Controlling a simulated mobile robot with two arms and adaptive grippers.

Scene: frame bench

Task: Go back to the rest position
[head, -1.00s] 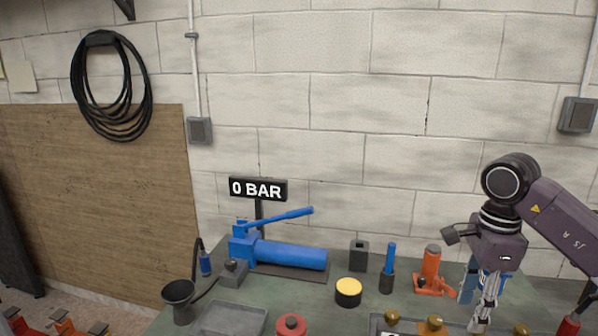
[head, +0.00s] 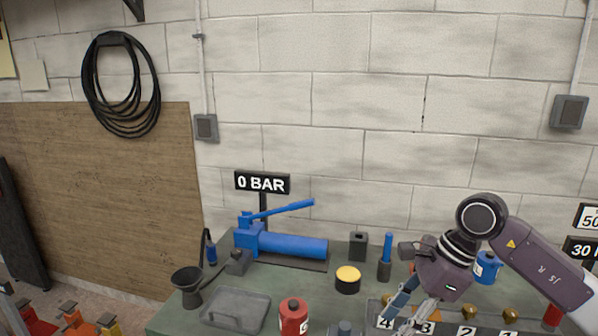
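My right gripper (head: 413,318) comes in from the right and points down and left over the numbered tray (head: 372,312) at the front right of the bench. Its fingers are seen at a slant and small, near the lower picture edge. A blue-grey slanted part shows beside the fingers; I cannot tell whether it belongs to the gripper or whether anything is held. My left gripper is not in view.
The green bench holds a blue hand pump (head: 290,245), a "0 BAR" sign (head: 262,183), a black funnel (head: 187,284), a grey tray (head: 235,310), a red can (head: 293,316), a yellow-topped pot (head: 347,280) and a blue can (head: 487,268). Brass pieces (head: 469,311) stand by the numbered tray.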

